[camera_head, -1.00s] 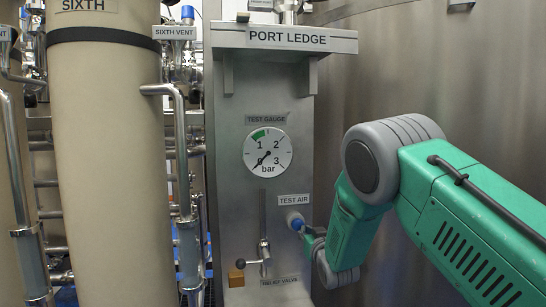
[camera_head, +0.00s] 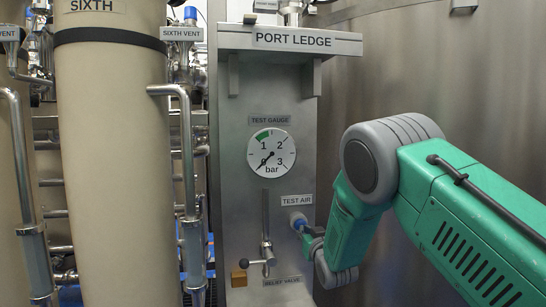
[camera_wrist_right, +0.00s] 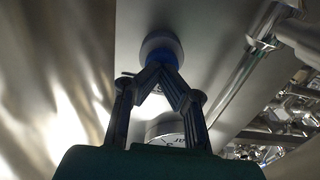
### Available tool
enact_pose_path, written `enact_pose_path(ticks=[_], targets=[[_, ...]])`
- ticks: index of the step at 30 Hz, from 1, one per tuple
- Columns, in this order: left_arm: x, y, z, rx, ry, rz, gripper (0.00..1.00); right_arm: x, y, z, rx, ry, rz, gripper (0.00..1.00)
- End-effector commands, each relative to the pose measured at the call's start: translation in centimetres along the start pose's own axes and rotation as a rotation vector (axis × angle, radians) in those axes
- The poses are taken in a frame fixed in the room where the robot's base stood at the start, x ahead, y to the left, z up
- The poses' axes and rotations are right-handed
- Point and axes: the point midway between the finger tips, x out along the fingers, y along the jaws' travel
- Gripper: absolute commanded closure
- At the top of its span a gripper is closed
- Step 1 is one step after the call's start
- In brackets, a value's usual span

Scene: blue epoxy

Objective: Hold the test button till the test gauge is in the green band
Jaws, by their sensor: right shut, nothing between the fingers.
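The test gauge (camera_head: 271,152) is a white dial marked 0 to 3 bar, with a green band at its upper left near 1. Its needle points to the lower left, near 0, outside the green band. My left gripper is not in view.
A relief valve lever (camera_head: 267,245) with a dark knob and a small brown block (camera_head: 239,278) are low on the panel. The port ledge (camera_head: 290,41) juts out above. A beige column (camera_head: 115,160) and pipes stand left. A curved metal tank (camera_head: 430,80) is behind my arm.

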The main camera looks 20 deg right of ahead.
Motion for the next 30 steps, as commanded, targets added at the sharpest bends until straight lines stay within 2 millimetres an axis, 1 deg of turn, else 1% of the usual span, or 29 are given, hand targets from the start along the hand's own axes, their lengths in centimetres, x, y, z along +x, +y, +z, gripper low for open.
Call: enact_pose_path(ticks=[13,20,30], targets=[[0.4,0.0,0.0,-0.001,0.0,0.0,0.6,1.1,0.8,0.4,0.007,-0.001,0.001,1.0],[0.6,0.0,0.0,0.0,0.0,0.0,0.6,1.5,0.5,0.2,0.005,0.0,0.001,1.0],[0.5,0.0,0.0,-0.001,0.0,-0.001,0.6,1.4,0.2,0.1,0.003,0.001,-0.001,1.0]])
